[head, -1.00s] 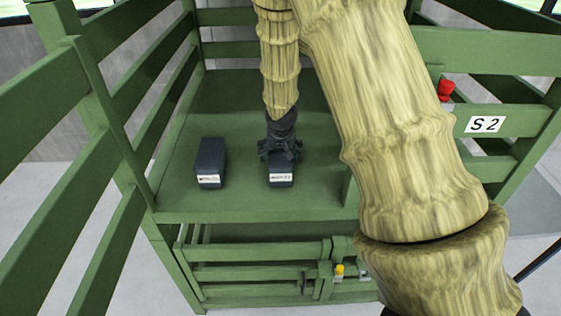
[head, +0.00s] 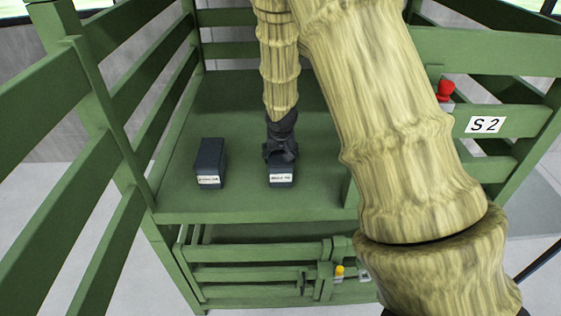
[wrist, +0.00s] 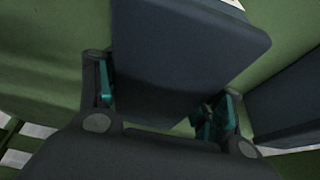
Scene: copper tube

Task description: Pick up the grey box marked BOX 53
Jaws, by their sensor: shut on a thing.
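A dark grey box (head: 282,175) with a white label stands on the green shelf deck (head: 240,208); the label's text is too small to read. My gripper (head: 281,155) is over this box from above and shut on it. In the wrist view the box (wrist: 185,50) fills the space between the two teal-padded fingers of my gripper (wrist: 160,105). A second dark box (head: 210,163) with a white label stands to the left; its label is also unreadable. I cannot tell which of them is BOX 53. The held box appears to be resting on the deck.
Green slatted rails (head: 150,80) enclose the deck at the left and back. A rail at the right carries an S 2 sign (head: 485,124) and a red knob (head: 445,90). A lower gate has a yellow knob (head: 339,270). The deck between the boxes is clear.

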